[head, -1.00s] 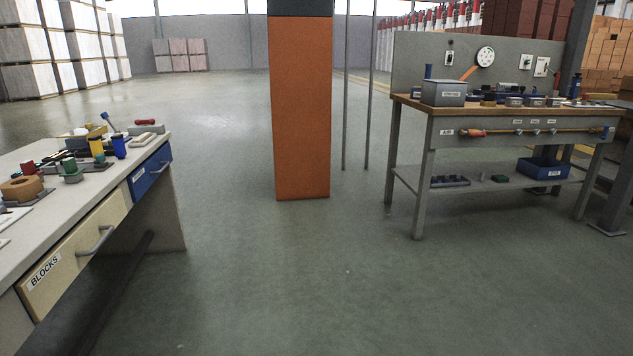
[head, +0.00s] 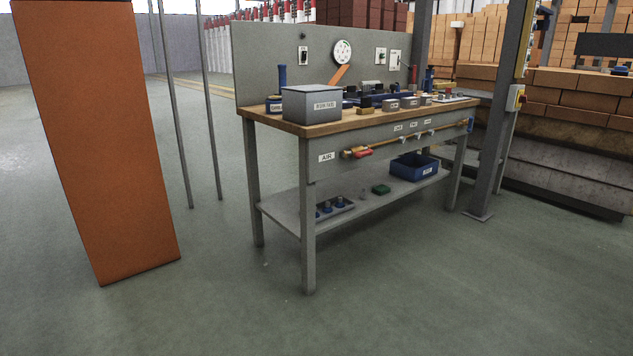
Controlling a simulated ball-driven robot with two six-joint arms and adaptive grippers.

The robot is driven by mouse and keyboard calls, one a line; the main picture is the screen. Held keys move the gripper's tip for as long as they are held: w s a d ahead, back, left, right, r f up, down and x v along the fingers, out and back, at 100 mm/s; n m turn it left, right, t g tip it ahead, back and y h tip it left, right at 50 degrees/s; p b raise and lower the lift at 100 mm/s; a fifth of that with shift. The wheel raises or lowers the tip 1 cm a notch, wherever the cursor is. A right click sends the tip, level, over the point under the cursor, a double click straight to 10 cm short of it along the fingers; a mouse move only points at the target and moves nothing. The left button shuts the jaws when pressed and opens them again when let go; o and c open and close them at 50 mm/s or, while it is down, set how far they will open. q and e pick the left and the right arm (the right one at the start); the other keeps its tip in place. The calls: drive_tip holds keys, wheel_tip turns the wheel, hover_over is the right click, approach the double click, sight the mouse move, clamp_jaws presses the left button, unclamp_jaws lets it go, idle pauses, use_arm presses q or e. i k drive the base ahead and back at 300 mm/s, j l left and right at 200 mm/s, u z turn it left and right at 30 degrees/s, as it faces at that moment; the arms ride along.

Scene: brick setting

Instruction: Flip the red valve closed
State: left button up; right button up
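The red valve (head: 362,152) is a small red handle at the left end of a copper-coloured pipe (head: 400,142). The pipe runs along the front of a workbench (head: 350,124), just below its wooden top. A label reading AIR (head: 326,157) is to the left of the valve. The handle appears to lie roughly along the pipe, but it is too small to be sure. Neither of my grippers is in view.
An orange pillar (head: 95,140) stands at the left, with two thin grey posts (head: 212,110) between it and the bench. A grey column (head: 492,130) stands just right of the bench. A grey box (head: 311,103) sits on the top, a blue bin (head: 413,166) on the shelf. The floor in front is clear.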

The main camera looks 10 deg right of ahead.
sight(369, 152)
drive_tip(key=i+l+z, duration=0.15)
drive_tip(key=i+z, duration=0.3)
drive_tip(key=i, duration=0.2)
drive_tip(key=i+j+z, duration=0.1)
drive_tip(key=i+z, duration=0.4)
drive_tip(key=i, duration=0.15)
drive_tip(key=i+l+u, duration=0.2)
drive_tip(key=i+u, duration=0.15)
drive_tip(key=i, duration=0.25)
drive_tip(key=i+l+u, duration=0.35)
drive_tip(key=i, duration=0.2)
drive_tip(key=i+l+u, duration=0.35)
drive_tip(key=i+l, duration=0.15)
